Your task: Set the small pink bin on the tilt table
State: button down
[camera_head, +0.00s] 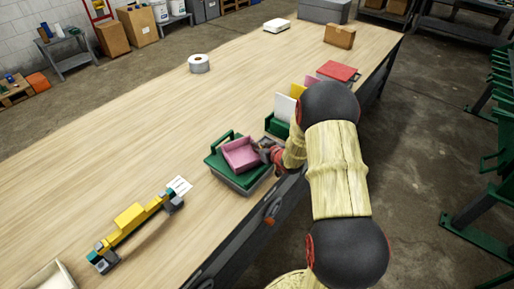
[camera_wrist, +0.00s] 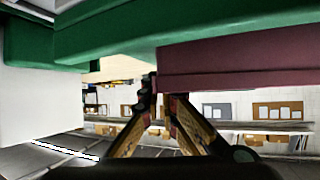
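The small pink bin (camera_head: 240,156) is over the green top of what looks like the tilt table (camera_head: 213,163), which has a grey base and a raised green handle-like bar at its back. I cannot tell whether the bin rests fully on it. In the wrist view, the bin's pink wall (camera_wrist: 240,62) fills the upper right, beside a green surface (camera_wrist: 110,38). My gripper (camera_head: 266,153) is at the bin's right side. In the wrist view, its fingers (camera_wrist: 157,92) converge close to the pink wall's lower left edge. Whether they pinch the wall is unclear.
A green holder with upright cards (camera_head: 283,108) stands just behind my gripper. A yellow tool (camera_head: 132,217) lies to the front left. A tape roll (camera_head: 199,64), red folder (camera_head: 338,71) and cardboard box (camera_head: 339,36) sit farther back. The bench's middle left is clear.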

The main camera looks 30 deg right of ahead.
jog(key=shift+r, duration=0.15)
jog(key=shift+f, duration=0.2)
jog(key=c, duration=2.1)
grip_release()
jog(key=shift+o, duration=0.3)
